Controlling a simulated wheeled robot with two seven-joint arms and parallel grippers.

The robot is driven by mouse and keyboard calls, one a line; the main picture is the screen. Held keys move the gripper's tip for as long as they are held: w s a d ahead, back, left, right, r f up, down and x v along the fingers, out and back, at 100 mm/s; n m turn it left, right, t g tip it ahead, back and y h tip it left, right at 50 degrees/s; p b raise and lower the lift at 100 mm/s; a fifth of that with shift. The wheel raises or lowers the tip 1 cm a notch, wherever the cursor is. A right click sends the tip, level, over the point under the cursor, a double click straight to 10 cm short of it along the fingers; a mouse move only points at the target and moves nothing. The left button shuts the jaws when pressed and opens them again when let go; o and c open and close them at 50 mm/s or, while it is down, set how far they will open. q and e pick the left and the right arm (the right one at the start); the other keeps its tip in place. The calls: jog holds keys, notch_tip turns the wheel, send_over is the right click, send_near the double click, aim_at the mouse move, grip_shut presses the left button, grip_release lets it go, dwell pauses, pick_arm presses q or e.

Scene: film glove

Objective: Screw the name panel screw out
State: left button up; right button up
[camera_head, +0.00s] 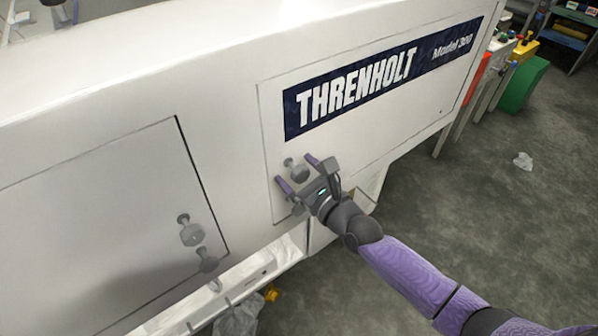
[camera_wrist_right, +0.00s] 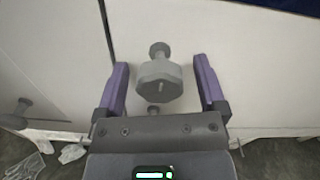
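The name panel (camera_head: 400,125) is a white panel with a dark blue THRENHOLT label (camera_head: 375,80) on the white machine. A grey screw with a faceted knob (camera_head: 297,169) sticks out near its lower left corner. In the right wrist view the screw knob (camera_wrist_right: 160,82) lies between the two purple fingers, with a gap on each side. My right gripper (camera_head: 298,171) is open around the screw, and I see no finger touching it. A second grey round part shows just below the knob, partly hidden by the gripper. My left gripper is not in view.
Two more grey knobs (camera_head: 191,232) stick out at the left panel (camera_head: 95,220). A white ledge (camera_head: 235,285) runs below the machine. Green and yellow items stand at the upper right. The grey floor (camera_head: 500,220) to the right is mostly clear.

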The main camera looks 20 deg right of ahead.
grip_shut()
jog(key=shift+n, duration=0.3)
